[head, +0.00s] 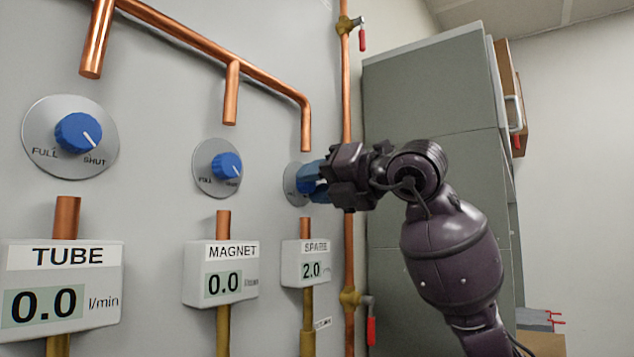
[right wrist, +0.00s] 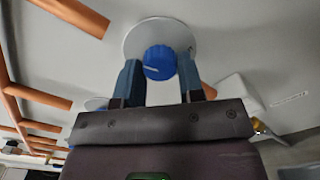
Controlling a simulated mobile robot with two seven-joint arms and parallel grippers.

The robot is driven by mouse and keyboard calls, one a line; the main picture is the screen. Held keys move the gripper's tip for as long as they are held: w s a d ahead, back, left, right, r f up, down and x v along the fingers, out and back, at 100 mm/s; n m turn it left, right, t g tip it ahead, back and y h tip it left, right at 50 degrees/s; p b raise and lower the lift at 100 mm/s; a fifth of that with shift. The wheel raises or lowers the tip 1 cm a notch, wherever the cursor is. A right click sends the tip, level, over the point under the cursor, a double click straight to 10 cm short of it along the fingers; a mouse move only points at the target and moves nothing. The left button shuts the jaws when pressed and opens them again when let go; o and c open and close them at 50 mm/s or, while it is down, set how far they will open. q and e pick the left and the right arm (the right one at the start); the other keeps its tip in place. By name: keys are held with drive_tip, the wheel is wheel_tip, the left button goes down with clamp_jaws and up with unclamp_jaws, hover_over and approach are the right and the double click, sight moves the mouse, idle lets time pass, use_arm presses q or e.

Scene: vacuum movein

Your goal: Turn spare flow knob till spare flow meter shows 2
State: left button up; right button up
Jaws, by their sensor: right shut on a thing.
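The spare flow knob is blue on a round silver plate (head: 291,184) on the grey wall panel, mostly hidden behind my gripper in the head view. In the right wrist view the knob (right wrist: 158,62) sits between my two blue fingers, its white pointer line toward the left. My right gripper (head: 312,181) is shut on the knob; it also shows in the right wrist view (right wrist: 162,78). The spare flow meter (head: 305,265) below reads 2.0. My left gripper is in neither view.
The magnet knob (head: 226,165) and tube knob (head: 78,132) are to the left, and the magnet meter (head: 221,284) and tube meter (head: 60,300) both read 0.0. A copper pipe (head: 347,130) with red-handled valves runs just right of the spare knob. Grey cabinets (head: 430,90) stand behind my arm.

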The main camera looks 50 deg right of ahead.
drive_tip(key=o, duration=0.9)
drive_tip(key=shift+s+d+p, duration=0.15)
drive_tip(key=shift+s, duration=1.65)
drive_tip(key=shift+s+d+p, duration=0.2)
drive_tip(key=shift+s, duration=1.6)
drive_tip(key=shift+s+d+p, duration=0.15)
drive_tip(key=shift+s, duration=1.65)
